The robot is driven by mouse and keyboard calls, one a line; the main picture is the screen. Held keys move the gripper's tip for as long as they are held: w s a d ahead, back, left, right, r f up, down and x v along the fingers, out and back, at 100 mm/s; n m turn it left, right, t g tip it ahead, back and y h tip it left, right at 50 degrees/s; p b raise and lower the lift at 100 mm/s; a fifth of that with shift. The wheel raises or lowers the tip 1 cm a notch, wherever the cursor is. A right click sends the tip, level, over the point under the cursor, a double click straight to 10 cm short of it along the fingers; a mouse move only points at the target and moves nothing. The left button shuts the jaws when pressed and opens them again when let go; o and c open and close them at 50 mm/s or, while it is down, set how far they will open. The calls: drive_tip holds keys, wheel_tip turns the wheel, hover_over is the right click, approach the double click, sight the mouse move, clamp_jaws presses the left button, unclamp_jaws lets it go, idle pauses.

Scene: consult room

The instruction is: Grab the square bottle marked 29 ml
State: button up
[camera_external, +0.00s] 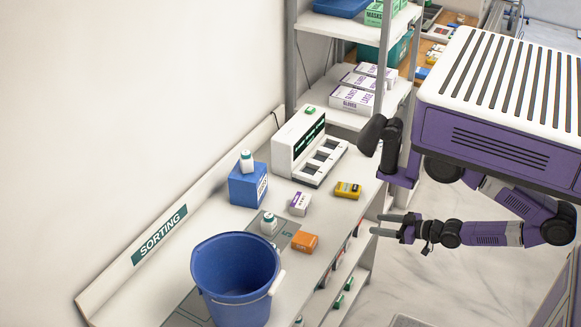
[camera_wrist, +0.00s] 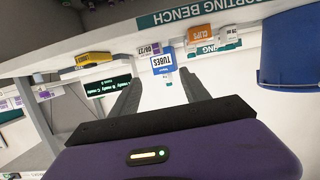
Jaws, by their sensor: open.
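Two small white bottles with pale labels show in the external view: one bottle (camera_external: 247,162) stands on top of a blue box (camera_external: 247,186), the other bottle (camera_external: 268,224) stands on the bench behind the blue bucket.
A blue bucket (camera_external: 235,274) stands at the bench's near end. An orange carton (camera_external: 305,242), a white-and-purple carton (camera_external: 300,204) and a yellow box (camera_external: 348,190) lie on the bench. A white device (camera_external: 299,142) stands behind them. Metal shelving (camera_external: 350,26) rises at the back.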

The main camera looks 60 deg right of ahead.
drive_tip(key=shift+o, duration=1.3)
